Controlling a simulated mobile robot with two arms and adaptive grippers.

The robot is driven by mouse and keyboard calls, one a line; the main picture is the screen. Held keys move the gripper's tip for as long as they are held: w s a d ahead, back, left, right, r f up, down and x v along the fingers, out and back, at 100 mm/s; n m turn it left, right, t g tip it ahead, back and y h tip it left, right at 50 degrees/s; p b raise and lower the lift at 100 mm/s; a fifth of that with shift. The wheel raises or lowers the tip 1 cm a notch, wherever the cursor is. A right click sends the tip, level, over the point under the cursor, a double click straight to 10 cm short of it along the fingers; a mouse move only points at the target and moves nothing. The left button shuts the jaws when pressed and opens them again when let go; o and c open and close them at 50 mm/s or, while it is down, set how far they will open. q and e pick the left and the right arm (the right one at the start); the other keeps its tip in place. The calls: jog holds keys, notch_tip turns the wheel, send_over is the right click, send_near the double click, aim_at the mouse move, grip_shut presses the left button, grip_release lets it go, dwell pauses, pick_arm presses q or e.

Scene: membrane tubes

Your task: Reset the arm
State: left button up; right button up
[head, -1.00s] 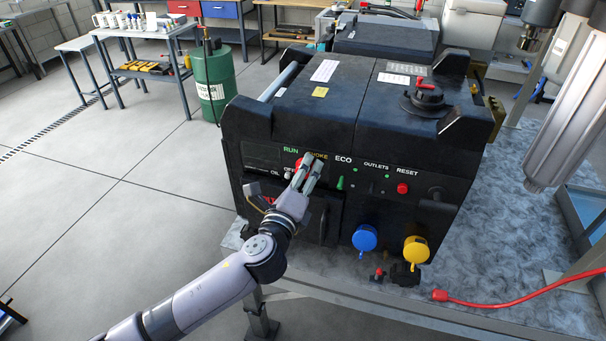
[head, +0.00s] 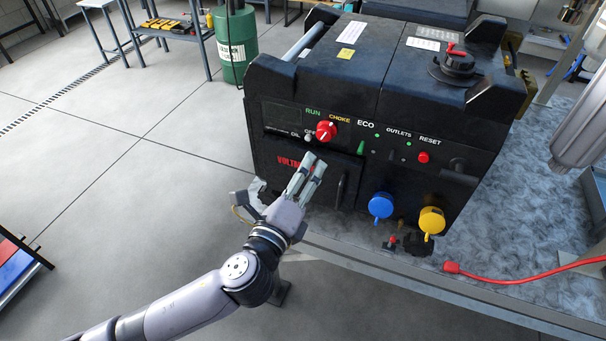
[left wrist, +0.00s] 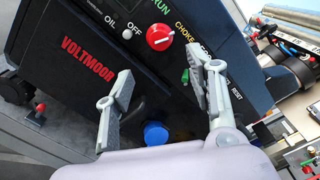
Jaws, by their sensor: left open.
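My left arm comes in from the lower left of the head view. Its gripper (head: 309,172) is in front of the lower front panel of a black generator (head: 345,75). In the left wrist view the two fingers of the left gripper (left wrist: 160,95) stand wide apart with nothing between them. The red choke knob (head: 326,131) is uncovered above the fingers, and it also shows in the left wrist view (left wrist: 160,37). The fingers look apart from the knob.
The generator stands on a metal-framed bench (head: 480,220). A blue cap (head: 381,205) and a yellow cap (head: 431,220) stick out low on its front. A red cable (head: 520,278) lies at right. A green drum (head: 236,45) stands behind.

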pick_arm(q)
jog(key=shift+f, duration=0.1)
dwell(0.3)
